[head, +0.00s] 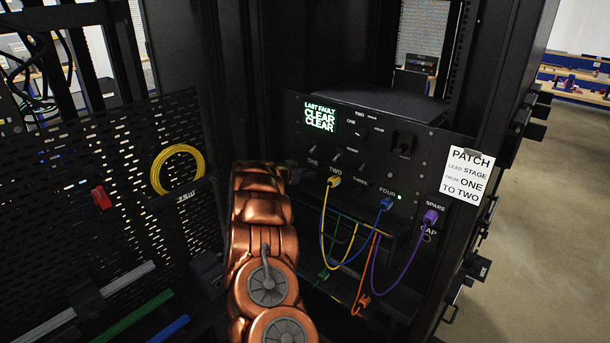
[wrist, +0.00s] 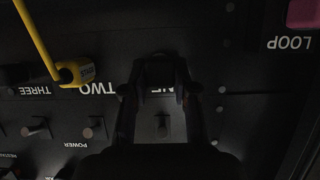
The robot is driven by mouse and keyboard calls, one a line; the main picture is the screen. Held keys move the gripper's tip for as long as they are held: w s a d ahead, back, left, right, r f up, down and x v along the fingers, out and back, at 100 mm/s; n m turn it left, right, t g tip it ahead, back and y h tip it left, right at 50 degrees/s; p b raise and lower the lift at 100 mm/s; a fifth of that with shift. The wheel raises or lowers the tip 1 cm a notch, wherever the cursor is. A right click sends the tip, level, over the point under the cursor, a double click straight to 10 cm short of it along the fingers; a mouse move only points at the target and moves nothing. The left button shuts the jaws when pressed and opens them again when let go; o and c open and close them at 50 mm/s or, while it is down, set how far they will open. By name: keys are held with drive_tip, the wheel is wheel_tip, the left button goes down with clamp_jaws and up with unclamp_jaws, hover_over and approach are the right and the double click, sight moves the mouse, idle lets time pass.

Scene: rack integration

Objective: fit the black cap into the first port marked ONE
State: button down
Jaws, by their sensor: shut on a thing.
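My gripper (wrist: 158,66) is at the front panel (head: 410,172), shut on the black cap (wrist: 158,73), which barely stands out from the dark fingers and panel. In the wrist view, upside down, the fingers straddle the ONE label (wrist: 164,91) and their tips lie just beyond it. The port marked ONE is hidden by the gripper and cap, so I cannot tell whether the cap is in it or in front of it. In the head view my copper arm hides most of the gripper; the ONE label (head: 313,162) shows beside it.
A yellow plug (head: 334,181) sits in port TWO beside my gripper, its cable hanging down. A blue plug (head: 386,203) is at FOUR and a purple plug (head: 430,216) at SPARE. A patch note (head: 466,177) hangs at right. A perforated side panel (head: 110,190) stands left.

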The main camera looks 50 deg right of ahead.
drive_tip(key=shift+d, duration=1)
drive_tip(key=c, duration=0.8)
unclamp_jaws()
drive_tip(key=shift+v, duration=6)
drive_tip(key=shift+a+f, duration=0.1)
